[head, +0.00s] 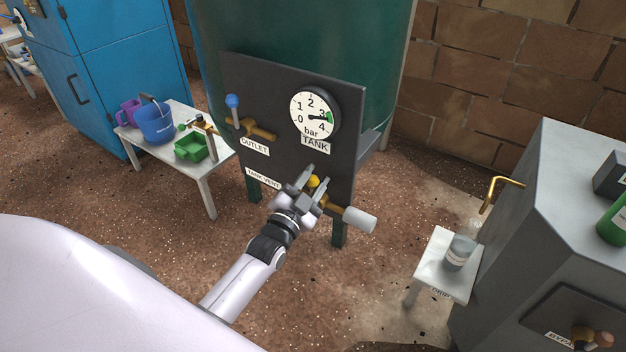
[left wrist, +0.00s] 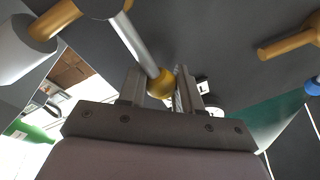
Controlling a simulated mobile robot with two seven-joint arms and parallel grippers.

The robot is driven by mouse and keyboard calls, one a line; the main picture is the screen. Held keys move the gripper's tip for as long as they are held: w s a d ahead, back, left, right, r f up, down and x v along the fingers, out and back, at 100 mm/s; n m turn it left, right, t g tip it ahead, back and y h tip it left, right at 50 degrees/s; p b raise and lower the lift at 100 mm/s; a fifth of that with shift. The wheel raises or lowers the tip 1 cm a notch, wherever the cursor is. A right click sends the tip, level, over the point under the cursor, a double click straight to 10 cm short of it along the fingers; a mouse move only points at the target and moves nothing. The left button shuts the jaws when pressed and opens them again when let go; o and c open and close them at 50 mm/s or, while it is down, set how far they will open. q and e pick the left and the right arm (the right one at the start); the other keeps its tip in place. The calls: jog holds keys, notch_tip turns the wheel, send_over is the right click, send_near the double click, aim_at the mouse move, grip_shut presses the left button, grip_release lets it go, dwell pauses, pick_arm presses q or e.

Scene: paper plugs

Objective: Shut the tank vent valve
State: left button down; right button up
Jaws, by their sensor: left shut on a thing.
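The tank vent valve (head: 335,209) is a brass fitting with a pale cylinder (head: 359,220) on its outlet, low on the dark panel (head: 345,90) by the TANK VENT label (head: 263,179). Its metal lever (left wrist: 138,44) ends in a yellow ball knob (left wrist: 160,84), which also shows in the head view (head: 313,181). My left gripper (head: 309,186) is shut on the yellow knob, with one finger on each side in the left wrist view. The gripper hides part of the lever in the head view. My right gripper is not in view.
Above are the blue-knobbed outlet valve (head: 260,132) and the tank gauge (head: 315,112), its needle near 3. A table (head: 208,172) with a blue bucket (head: 156,124) and green tray (head: 191,147) stands left. A grey cabinet (head: 500,255) and small stand (head: 436,268) with a cup (head: 459,252) stand right.

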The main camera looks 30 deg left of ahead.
pick_arm(q)
jog(key=c, duration=0.8)
grip_release()
jog(key=shift+a+f, duration=0.15)
jog(key=shift+f, duration=0.2)
jog(key=shift+r, duration=0.15)
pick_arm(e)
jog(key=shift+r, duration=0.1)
pick_arm(q)
jog(key=shift+s, duration=0.45)
jog(key=s, duration=0.2)
jog(key=s+p, duration=0.1)
jog(key=s, duration=0.1)
jog(key=s+f, duration=0.1)
jog(key=s, duration=0.1)
jog(key=shift+s, duration=0.1)
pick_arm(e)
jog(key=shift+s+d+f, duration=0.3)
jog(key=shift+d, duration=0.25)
pick_arm(q)
jog(key=shift+f, duration=0.1)
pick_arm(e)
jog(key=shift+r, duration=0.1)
